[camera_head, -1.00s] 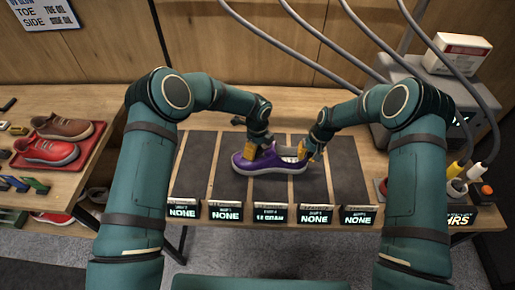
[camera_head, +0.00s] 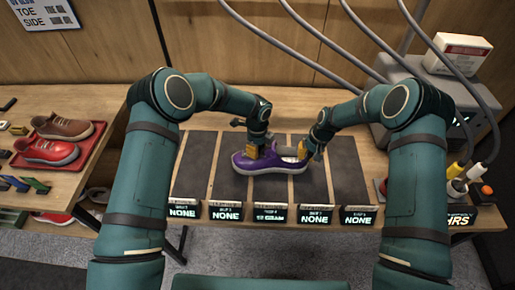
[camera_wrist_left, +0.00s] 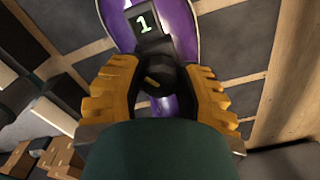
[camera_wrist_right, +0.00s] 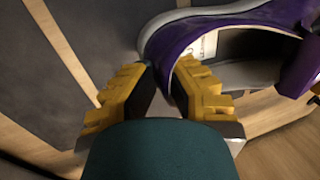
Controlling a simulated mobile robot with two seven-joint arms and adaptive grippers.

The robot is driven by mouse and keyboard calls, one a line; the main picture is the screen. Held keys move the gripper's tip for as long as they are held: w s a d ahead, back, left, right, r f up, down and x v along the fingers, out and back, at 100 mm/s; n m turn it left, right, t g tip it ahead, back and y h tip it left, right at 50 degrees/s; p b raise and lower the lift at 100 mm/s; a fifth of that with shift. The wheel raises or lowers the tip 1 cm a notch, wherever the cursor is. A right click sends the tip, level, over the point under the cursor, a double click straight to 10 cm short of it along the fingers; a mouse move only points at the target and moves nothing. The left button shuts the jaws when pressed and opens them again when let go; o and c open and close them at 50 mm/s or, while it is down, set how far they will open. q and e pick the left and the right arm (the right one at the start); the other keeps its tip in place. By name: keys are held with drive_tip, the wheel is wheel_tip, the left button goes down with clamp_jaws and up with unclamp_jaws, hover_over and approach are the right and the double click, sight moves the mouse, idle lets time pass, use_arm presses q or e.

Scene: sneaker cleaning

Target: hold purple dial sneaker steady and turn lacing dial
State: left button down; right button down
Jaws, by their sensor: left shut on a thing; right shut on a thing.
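The purple sneaker (camera_head: 278,187) with a pale sole lies on the middle grey strip of the table, toe to the left. My left gripper (camera_head: 255,156) is over its front part. In the left wrist view the yellow fingers (camera_wrist_left: 157,90) are shut around the dark round lacing dial (camera_wrist_left: 160,82), beside a small black display reading 1 (camera_wrist_left: 143,23). My right gripper (camera_head: 305,152) is at the heel end. In the right wrist view its fingers (camera_wrist_right: 163,88) are shut on the purple rim of the sneaker (camera_wrist_right: 225,35), one finger inside the opening.
Black label displays (camera_head: 270,215) line the table's front edge. A red tray (camera_head: 92,140) with a brown and a red shoe is on the left table. A grey machine (camera_head: 400,90) with hoses stands at the back right. The outer strips are bare.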

use_arm(q)
drive_tip(key=n, duration=0.5)
drive_tip(key=shift+d+n, duration=0.1)
drive_tip(key=shift+n, duration=0.3)
drive_tip(key=n, duration=0.5)
drive_tip(key=shift+n, duration=0.3)
use_arm(e)
drive_tip(key=shift+a, duration=0.1)
use_arm(q)
drive_tip(key=c, duration=0.5)
unclamp_jaws()
wheel_tip(320, 180, up, 12)
